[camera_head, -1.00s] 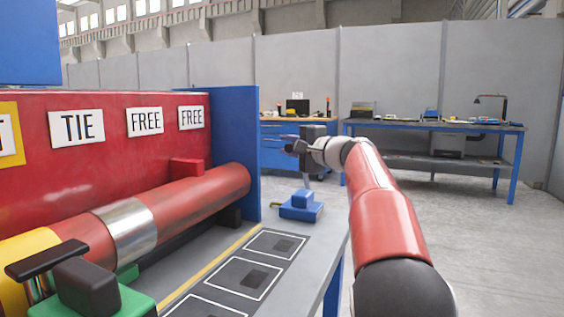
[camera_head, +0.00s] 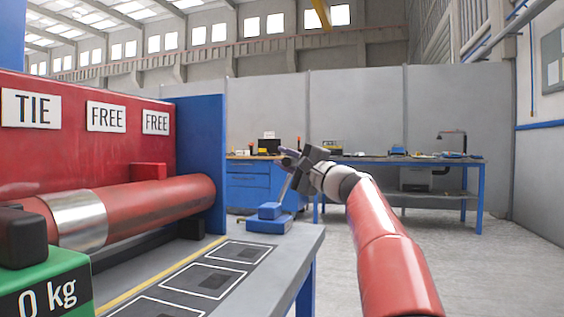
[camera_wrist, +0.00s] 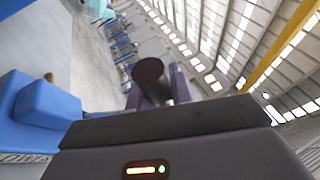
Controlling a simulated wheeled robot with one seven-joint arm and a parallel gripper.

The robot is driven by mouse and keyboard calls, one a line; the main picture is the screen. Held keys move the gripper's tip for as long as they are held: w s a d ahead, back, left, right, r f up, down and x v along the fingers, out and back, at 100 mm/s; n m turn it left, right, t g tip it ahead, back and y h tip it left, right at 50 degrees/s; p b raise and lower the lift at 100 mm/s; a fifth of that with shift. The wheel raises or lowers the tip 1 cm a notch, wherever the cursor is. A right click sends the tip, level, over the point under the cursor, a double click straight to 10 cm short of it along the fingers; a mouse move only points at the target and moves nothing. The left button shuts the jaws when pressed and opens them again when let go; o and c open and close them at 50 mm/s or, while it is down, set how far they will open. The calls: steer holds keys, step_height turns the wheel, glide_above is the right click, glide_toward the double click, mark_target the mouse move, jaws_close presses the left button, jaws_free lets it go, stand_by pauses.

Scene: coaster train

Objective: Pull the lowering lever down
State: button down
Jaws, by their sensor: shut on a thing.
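The lowering lever stands on a stepped blue base (camera_head: 268,220) at the far end of the bench. Its thin grey rod (camera_head: 284,188) rises from the base and leans to the right. My gripper (camera_head: 289,156) is shut on the upper end of the lever, above and slightly right of the base. In the wrist view, a dark round knob (camera_wrist: 148,70) sits between the purple fingers of my gripper (camera_wrist: 157,88). The blue base also shows at the left of the wrist view (camera_wrist: 45,112). The grip contact itself is partly hidden.
A red roller (camera_head: 150,205) with a metal band lies left, before a red panel with TIE and FREE signs (camera_head: 106,117). A green 0 kg block (camera_head: 45,285) is near. Outlined squares (camera_head: 210,280) mark the bench (camera_head: 305,245). Floor lies open to the right.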

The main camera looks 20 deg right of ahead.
steer(key=shift+s+d+r, duration=0.2)
steer(key=shift+d+r, duration=0.05)
steer(key=shift+r, duration=0.1)
steer(key=c, duration=1.3)
jaws_free()
steer(key=shift+d, duration=0.15)
steer(key=shift+o, duration=0.2)
steer(key=shift+f, duration=0.1)
steer(key=shift+s+f, duration=0.15)
steer(key=b+v, duration=0.1)
steer(key=v, duration=0.6)
steer(key=shift+s+d+b, duration=0.1)
steer(key=shift+s+b, duration=0.1)
steer(key=shift+b, duration=0.15)
